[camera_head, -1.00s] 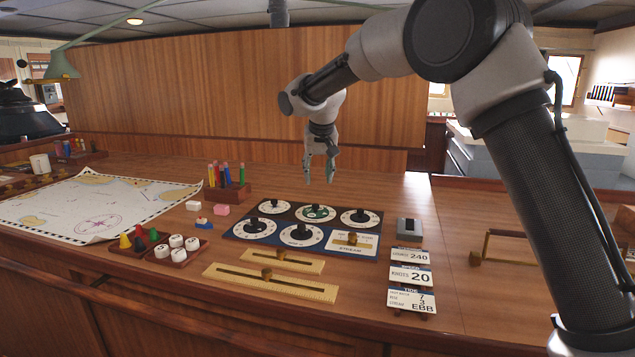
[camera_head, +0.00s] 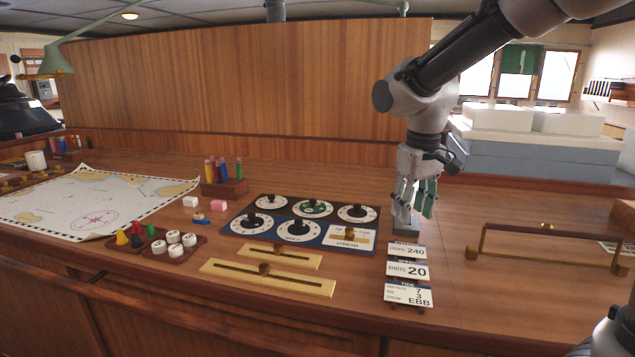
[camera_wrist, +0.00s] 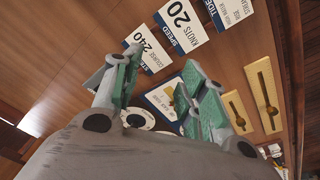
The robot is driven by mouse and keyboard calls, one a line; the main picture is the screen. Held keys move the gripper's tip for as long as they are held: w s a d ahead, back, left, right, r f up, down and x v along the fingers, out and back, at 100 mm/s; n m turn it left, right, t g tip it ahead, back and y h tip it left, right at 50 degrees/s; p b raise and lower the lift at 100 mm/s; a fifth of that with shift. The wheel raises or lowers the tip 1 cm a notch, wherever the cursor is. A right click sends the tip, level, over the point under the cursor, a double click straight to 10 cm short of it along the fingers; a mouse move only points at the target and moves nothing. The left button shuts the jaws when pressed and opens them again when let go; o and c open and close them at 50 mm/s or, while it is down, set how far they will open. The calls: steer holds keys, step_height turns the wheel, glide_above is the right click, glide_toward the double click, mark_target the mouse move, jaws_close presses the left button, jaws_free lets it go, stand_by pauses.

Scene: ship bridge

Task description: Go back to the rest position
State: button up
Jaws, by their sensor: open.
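My gripper (camera_head: 414,208) hangs pointing down over the right side of the desk, just right of the dial panel and behind the small cards. In the wrist view its green-padded fingers (camera_wrist: 160,92) are spread apart with nothing seen between them. The grey switch box behind the cards is mostly hidden by the fingers in the head view. The dial panel (camera_head: 270,222) with several round white dials lies to the left of the gripper. The cards reading 240 (camera_head: 407,251), 20 (camera_head: 408,271) and EBB (camera_head: 408,295) lie in front of it.
Two brass slider bars (camera_head: 267,277) lie in front of the panel. A pencil holder (camera_head: 224,187), a chart (camera_head: 95,205) and a tray of pieces (camera_head: 157,243) are to the left. A brass rail (camera_head: 545,240) stands to the right. A wooden partition (camera_head: 240,95) rises behind.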

steer(key=s+d+r+m+t, duration=0.1)
steer(key=s+d+m, duration=0.1)
steer(key=s+d, duration=0.6)
steer(key=s+d+r+m+t, duration=0.2)
steer(key=s+d, duration=0.6)
steer(key=s, duration=0.4)
steer(key=shift+s, duration=0.4)
